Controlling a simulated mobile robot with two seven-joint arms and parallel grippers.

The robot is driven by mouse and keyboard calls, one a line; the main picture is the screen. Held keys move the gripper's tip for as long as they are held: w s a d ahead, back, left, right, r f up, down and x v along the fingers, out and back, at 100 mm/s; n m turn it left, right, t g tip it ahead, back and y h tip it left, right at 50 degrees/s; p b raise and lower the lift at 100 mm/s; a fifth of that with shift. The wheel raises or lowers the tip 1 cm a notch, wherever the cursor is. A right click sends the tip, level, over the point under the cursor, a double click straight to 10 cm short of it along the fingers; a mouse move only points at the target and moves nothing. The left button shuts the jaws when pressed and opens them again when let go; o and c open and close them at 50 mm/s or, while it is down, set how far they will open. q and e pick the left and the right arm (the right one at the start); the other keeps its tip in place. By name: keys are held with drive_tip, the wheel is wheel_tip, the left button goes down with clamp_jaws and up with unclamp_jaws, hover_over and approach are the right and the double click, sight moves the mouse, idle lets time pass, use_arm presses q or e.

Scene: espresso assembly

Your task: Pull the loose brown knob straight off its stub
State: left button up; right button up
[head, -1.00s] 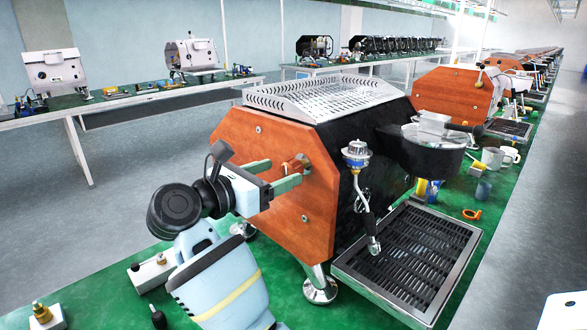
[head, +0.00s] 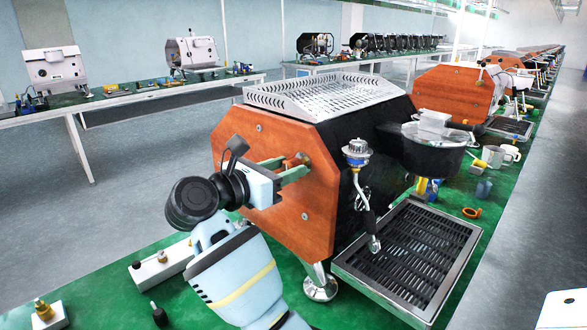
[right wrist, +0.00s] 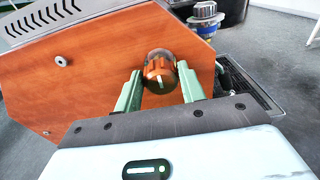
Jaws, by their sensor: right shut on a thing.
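The brown knob (right wrist: 160,72) has a white mark on its face and sits at the orange-brown side panel of the espresso machine (head: 245,150). In the head view the knob (head: 299,159) is partly covered by my fingers. My right gripper (right wrist: 160,84) has its two green fingers on either side of the knob, shut on it. In the head view the right gripper (head: 295,165) reaches to the panel from the lower left. The stub is hidden behind the knob. My left gripper is not in view.
A white block (head: 160,266) lies on the green bench left of my arm. Mugs (head: 500,155) and an orange ring (head: 471,212) lie at the right.

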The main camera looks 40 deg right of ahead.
drive_tip(key=shift+c, duration=1.4)
drive_tip(key=shift+a, duration=0.5)
drive_tip(key=shift+a+f, duration=0.1)
drive_tip(key=shift+a, duration=0.5)
drive_tip(key=shift+s+a+b, duration=0.2)
drive_tip(key=shift+a+b, duration=0.2)
drive_tip(key=shift+a, duration=1)
drive_tip(key=shift+a+f, duration=0.1)
drive_tip(key=a, duration=0.2)
drive_tip(key=shift+s+a+b, duration=0.1)
drive_tip(key=shift+a+b, duration=0.2)
drive_tip(key=shift+a, duration=0.1)
